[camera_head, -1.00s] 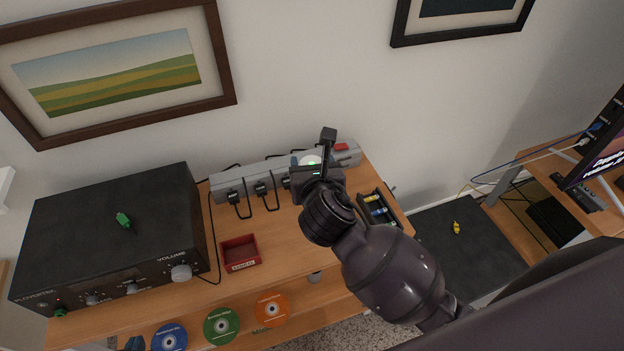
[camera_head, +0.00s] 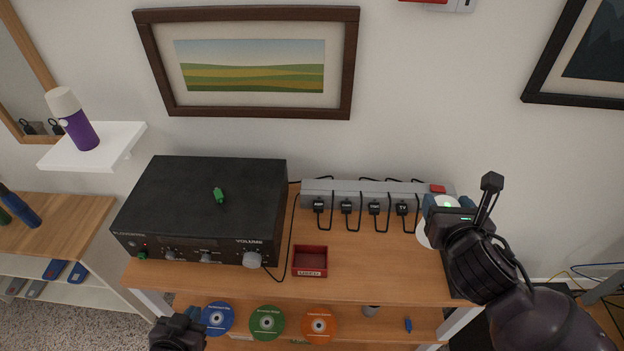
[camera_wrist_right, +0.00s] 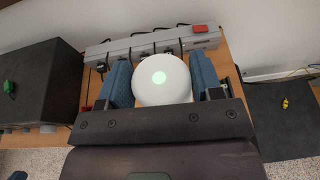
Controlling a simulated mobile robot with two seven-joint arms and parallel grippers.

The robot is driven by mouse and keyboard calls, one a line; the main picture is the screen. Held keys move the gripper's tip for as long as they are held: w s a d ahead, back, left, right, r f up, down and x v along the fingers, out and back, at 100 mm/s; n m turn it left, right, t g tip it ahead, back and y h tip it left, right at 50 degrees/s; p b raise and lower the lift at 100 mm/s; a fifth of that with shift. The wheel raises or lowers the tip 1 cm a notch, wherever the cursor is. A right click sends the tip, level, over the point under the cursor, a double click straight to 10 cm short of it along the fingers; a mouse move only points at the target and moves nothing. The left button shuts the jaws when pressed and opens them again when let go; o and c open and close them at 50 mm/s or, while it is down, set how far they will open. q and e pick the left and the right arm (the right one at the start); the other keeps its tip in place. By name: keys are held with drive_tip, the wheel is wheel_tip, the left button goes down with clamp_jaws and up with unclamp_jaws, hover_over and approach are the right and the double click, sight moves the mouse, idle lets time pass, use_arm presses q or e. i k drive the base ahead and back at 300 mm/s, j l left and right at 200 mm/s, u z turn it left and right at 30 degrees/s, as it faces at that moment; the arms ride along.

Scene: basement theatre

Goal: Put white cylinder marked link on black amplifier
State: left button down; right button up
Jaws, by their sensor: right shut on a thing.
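The white cylinder (camera_wrist_right: 163,84) with a glowing green spot on its top sits between the two blue-padded fingers of my right gripper (camera_wrist_right: 162,85). In the head view the cylinder (camera_head: 428,236) is partly hidden behind that gripper (camera_head: 452,215), at the right end of the wooden table. I cannot read any marking on it. The black amplifier (camera_head: 200,185) stands at the table's left end, well left of the right gripper, with a small green object (camera_head: 219,195) on its top. My left gripper (camera_head: 178,332) is low at the bottom edge, in front of the table; its fingers are not clear.
A grey power strip (camera_head: 350,190) with several black plugs runs along the back of the table. A small red tray (camera_head: 310,261) stands right of the amplifier. Colored discs (camera_head: 267,322) sit below the tabletop. Much of the amplifier's top is bare.

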sight(169, 203)
drive_tip(key=k+u, duration=0.1)
drive_tip(key=k, duration=0.5)
drive_tip(key=u, duration=1.15)
drive_tip(key=i+j+u, duration=0.15)
drive_tip(key=i+u, duration=0.3)
drive_tip(key=i, duration=0.5)
